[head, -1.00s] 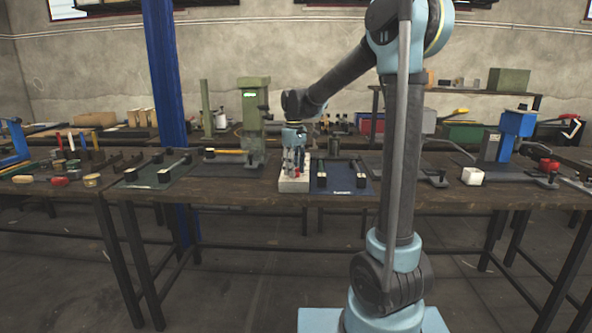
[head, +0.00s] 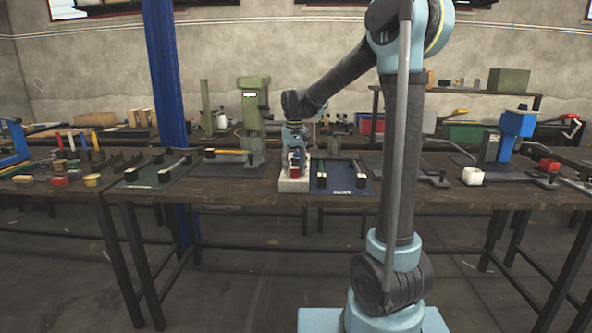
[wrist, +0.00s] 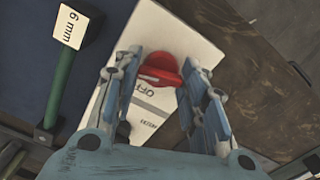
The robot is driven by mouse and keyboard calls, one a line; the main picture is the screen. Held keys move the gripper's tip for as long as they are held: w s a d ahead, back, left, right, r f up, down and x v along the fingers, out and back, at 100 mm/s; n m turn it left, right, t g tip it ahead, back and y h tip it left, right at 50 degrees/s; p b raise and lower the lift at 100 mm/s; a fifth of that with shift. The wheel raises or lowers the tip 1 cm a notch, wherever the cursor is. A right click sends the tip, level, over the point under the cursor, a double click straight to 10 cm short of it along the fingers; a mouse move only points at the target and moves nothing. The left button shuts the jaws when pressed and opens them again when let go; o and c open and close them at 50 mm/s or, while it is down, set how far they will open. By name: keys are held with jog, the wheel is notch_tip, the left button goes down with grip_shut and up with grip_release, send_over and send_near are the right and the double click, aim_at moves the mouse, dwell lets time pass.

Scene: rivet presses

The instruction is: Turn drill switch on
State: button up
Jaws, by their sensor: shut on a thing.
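The drill switch is a red rotary knob (wrist: 160,69) on a pale plate (wrist: 205,52) marked "OFF" in the wrist view. In the head view, the white switch box (head: 293,185) stands at the front edge of the middle bench, with some red (head: 295,173) visible on top. My gripper (wrist: 161,64) is over the plate with a finger on each side of the knob, shut on it. In the head view my gripper (head: 296,165) points down at the box. The fingers hide part of the plate and its lettering.
A dark blue mat (head: 345,188) with a green-handled tool lies just right of the box. A "6 mm" tag block (wrist: 73,27) is close by in the wrist view. The green drill press (head: 253,112) stands behind, to the left.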

jog(key=shift+w, duration=0.15)
jog(key=o, duration=1.1)
jog(key=shift+r, duration=0.1)
notch_tip(320, 180, up, 12)
jog(key=shift+f, duration=0.1)
